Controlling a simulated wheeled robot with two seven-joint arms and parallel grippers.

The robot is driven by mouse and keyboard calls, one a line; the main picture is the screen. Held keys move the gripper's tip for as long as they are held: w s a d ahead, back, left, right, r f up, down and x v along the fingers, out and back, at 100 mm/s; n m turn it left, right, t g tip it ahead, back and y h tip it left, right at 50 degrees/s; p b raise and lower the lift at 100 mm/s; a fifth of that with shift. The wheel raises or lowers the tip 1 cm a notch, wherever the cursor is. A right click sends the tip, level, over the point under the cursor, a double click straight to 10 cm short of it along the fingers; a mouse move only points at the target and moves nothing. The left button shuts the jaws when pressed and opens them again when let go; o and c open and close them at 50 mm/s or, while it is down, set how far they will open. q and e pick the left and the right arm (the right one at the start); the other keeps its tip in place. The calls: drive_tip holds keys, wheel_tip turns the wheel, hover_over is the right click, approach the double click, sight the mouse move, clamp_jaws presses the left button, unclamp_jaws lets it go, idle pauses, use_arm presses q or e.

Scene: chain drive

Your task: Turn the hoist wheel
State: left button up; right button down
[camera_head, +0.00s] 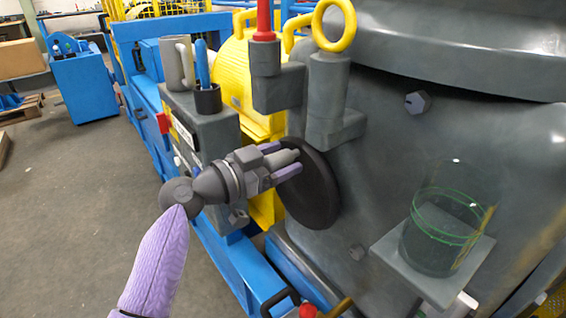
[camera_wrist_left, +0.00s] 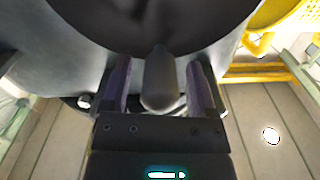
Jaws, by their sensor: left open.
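The hoist wheel (camera_head: 312,200) is a dark disc on the side of the large grey housing. A grey handle (camera_head: 286,157) sticks out from its face toward my left gripper (camera_head: 280,160). In the left wrist view the wheel (camera_wrist_left: 150,25) fills the top, and the handle (camera_wrist_left: 160,80) lies between the two purple fingers of my left gripper (camera_wrist_left: 160,90). The fingers are open, with a visible gap on each side of the handle. In the head view the gripper and fingers partly cover the handle. My right gripper is not in view.
A grey control box (camera_head: 215,135) with a mug (camera_head: 178,65) and a dark pen cup (camera_head: 207,100) on top stands left of the wheel. A yellow ring (camera_head: 335,25) is above. A glass jar (camera_head: 440,240) sits on a shelf at right. Open floor (camera_head: 75,210) lies left.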

use_arm(q)
drive_tip(key=shift+w+d, duration=0.25)
drive_tip(key=shift+d, duration=0.1)
drive_tip(key=shift+c, duration=0.2)
clamp_jaws()
idle(1.0)
